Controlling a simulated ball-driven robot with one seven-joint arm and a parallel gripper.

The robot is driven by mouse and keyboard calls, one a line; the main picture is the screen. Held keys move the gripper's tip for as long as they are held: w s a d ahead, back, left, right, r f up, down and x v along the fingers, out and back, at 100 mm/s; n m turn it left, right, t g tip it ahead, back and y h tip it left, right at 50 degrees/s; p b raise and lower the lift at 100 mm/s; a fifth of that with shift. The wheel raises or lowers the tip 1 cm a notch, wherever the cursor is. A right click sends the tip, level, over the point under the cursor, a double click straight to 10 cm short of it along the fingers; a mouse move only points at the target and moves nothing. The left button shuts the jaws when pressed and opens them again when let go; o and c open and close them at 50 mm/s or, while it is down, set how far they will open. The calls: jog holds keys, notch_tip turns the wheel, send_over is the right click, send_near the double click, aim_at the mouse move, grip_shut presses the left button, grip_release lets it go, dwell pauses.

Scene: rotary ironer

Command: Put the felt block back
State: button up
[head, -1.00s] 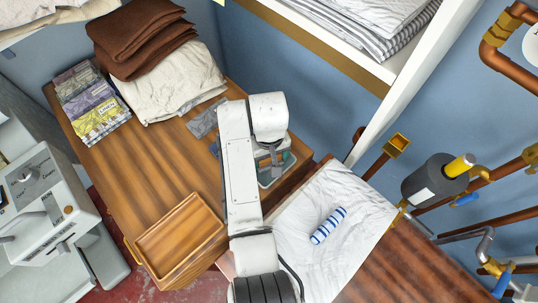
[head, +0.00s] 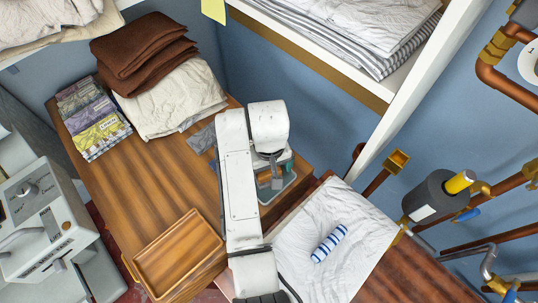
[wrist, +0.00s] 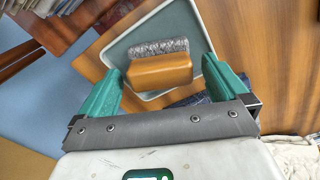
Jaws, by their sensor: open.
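The felt block (wrist: 160,70), an orange-brown wooden handle with a grey fuzzy felt face, lies in a shallow grey-green tray (wrist: 118,50) in the wrist view. My gripper (wrist: 161,66) is open, with one green finger on each side of the block and visible gaps on both sides. I cannot tell how far the fingertips are above the tray floor. In the head view the tray (head: 283,192) stands at the right end of the wooden table, and my arm and gripper hide most of the block.
An empty wooden tray (head: 178,252) sits at the table's front. A blue-striped roll (head: 329,243) lies on white cloth (head: 350,220) at right. The table's middle is clear.

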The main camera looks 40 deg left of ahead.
aim_at(269, 171)
notch_tip(269, 171, up, 10)
jog(key=shift+f+b, duration=0.25)
jog(key=shift+b, duration=0.1)
jog(key=shift+f, duration=0.1)
